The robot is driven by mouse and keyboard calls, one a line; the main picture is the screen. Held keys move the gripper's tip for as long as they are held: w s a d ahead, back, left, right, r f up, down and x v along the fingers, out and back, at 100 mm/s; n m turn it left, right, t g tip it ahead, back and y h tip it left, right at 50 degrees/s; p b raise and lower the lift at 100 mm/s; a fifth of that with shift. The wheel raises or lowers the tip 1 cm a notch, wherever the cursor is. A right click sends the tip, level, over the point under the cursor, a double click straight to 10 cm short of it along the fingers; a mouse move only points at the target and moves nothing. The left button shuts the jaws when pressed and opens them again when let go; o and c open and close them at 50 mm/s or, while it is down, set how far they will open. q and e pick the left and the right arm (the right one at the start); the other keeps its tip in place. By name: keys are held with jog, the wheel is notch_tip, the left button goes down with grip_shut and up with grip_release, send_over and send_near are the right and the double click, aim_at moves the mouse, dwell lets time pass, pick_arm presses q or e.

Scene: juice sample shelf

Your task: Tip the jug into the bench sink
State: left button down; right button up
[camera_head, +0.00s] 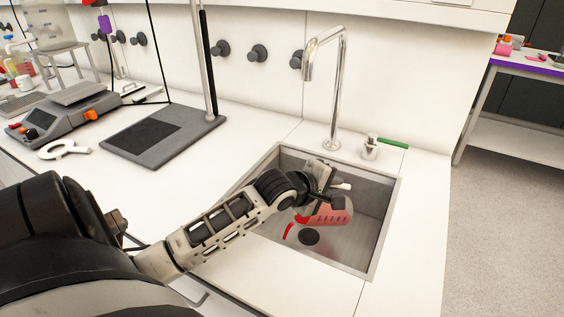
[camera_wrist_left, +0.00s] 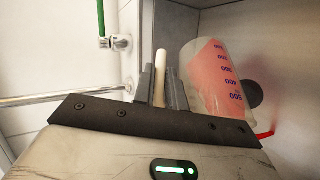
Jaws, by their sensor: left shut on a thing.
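The jug (camera_head: 328,216) holds pink-red liquid and is tipped on its side inside the bench sink (camera_head: 375,232). A red stream falls from its left end toward the dark drain (camera_head: 309,237). My left gripper (camera_head: 323,184) is over the sink, shut on the jug's white handle. In the left wrist view the handle (camera_wrist_left: 160,66) stands between the two grey fingers. The jug (camera_wrist_left: 213,85) there shows blue volume marks and slanted liquid, with red running out at the lower right. My right gripper is in neither view.
A tall chrome faucet (camera_head: 343,90) rises behind the sink, with a green-handled tap (camera_head: 391,142) to its right. A stand with a grey base (camera_head: 155,134) and a balance (camera_head: 63,113) are on the bench at left. Bare white bench lies left of the sink.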

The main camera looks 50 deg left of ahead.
pick_arm(q)
jog(key=shift+s+a+r+t, duration=0.25)
jog(key=shift+s+r+t, duration=0.15)
dwell(0.8)
jog(key=shift+s+a+r+n+t+h, duration=0.15)
jog(key=shift+s+a+r+n+t, duration=0.2)
jog(key=shift+s, duration=0.35)
jog(key=shift+s+a+r+n+t+h, duration=0.15)
jog(key=shift+s+a+t, duration=0.25)
jog(key=shift+s, duration=0.3)
dwell(0.3)
jog(key=shift+s+a+r+t+b, duration=0.2)
jog(key=shift+s+a+t+b, duration=0.05)
jog(key=shift+s+t+b, duration=0.35)
dwell(0.5)
